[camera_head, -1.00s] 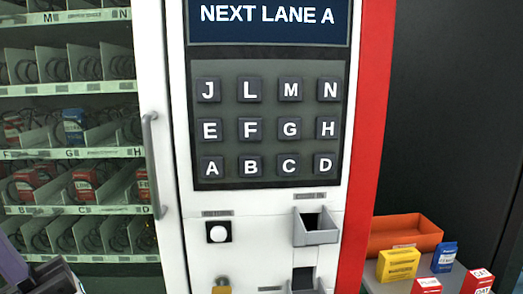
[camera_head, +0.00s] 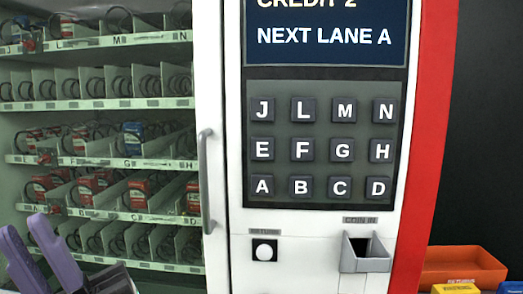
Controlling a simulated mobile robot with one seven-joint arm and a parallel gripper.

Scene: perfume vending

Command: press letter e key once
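The E key (camera_head: 262,149) is a dark square button with a white letter, at the left end of the middle row of the keypad (camera_head: 322,211). The J key (camera_head: 262,109) is above it, the A key (camera_head: 262,186) below it and the F key (camera_head: 302,149) to its right. My gripper (camera_head: 24,228) shows at the lower left as two purple fingers with a gap between them, open and empty. It is in front of the glass side, well left of and below the E key, touching no key.
The screen (camera_head: 324,36) above the keys reads CREDIT 2 and LANE A. A vertical door handle (camera_head: 206,180) stands between my gripper and the keypad. The coin slot tray (camera_head: 366,252) juts out below the keys. An orange bin (camera_head: 462,267) is at the lower right.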

